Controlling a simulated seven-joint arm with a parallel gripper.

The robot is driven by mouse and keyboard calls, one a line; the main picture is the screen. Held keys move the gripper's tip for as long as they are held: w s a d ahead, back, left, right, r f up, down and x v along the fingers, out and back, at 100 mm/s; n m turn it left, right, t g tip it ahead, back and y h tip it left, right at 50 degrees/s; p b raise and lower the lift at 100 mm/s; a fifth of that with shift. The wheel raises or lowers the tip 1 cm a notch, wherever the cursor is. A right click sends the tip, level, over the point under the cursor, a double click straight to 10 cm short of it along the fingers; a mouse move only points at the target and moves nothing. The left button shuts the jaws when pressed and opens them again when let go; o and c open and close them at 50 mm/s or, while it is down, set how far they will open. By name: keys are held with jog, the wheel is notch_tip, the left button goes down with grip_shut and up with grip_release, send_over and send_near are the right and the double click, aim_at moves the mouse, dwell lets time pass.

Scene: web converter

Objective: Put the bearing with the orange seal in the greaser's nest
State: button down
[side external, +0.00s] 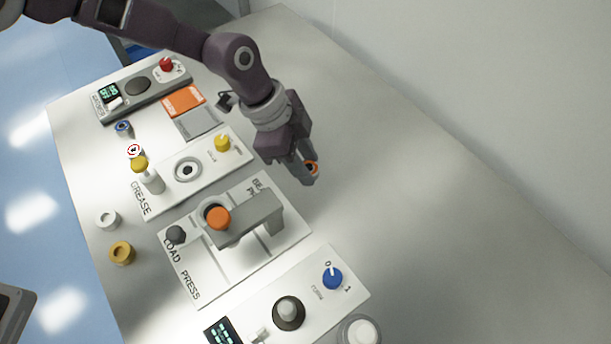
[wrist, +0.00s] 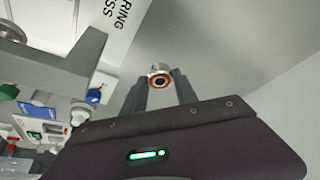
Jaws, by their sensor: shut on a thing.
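My gripper (side external: 306,172) is shut on the bearing with the orange seal (side external: 313,167), to the right of the press and raised over the bare table side. In the wrist view the bearing (wrist: 159,83) sits between the two fingertips, its orange ring and dark centre facing the camera. The greaser (side external: 206,190) is a white plate marked GREASE, left of my gripper. Its nest (side external: 187,169) is a round grey ring with a dark centre, and nothing orange shows in it. A yellow-topped plunger (side external: 140,165) and a yellow knob (side external: 222,142) flank the nest.
The bearing press (side external: 255,220), with an orange knob on its raised arm, stands close below my gripper. Blue-ringed (side external: 123,127), red-ringed (side external: 134,151), grey (side external: 107,218) and brass (side external: 122,253) round parts lie along the left. The table's right side is clear, bounded by a wall.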

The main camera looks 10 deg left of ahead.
notch_tip(320, 180, up, 3)
jog(key=shift+f, duration=0.1)
jog(key=w+a+r+n+t, duration=0.25)
jog(key=w+a+n, duration=0.25)
jog(key=a, duration=0.6)
jog(key=s+a+r+n+t+y, duration=0.15)
jog(key=a+n, duration=0.25)
jog(key=a, duration=0.6)
jog(key=s+a+r+n+y, duration=0.1)
jog(key=a+r+n+y, duration=0.15)
jog(key=a+n, duration=0.45)
jog(key=s+a+r+n+y, duration=0.1)
jog(key=s+a+r+n, duration=0.15)
jog(key=a, duration=0.95)
jog(key=d+f+m+h, duration=0.2)
jog(key=d+f+m, duration=0.1)
jog(key=d+m, duration=0.3)
jog(key=d+f+m+h, duration=0.1)
jog(key=d+f+m, duration=0.25)
jog(key=d, duration=0.35)
jog(key=shift+g+h, duration=0.3)
jog(key=shift+g, duration=0.1)
jog(key=f, duration=1)
jog(key=shift+w+d, duration=0.2)
jog(key=shift+d, duration=0.15)
jog(key=shift+f, duration=0.15)
jog(key=shift+f, duration=0.35)
jog(key=shift+f, duration=0.25)
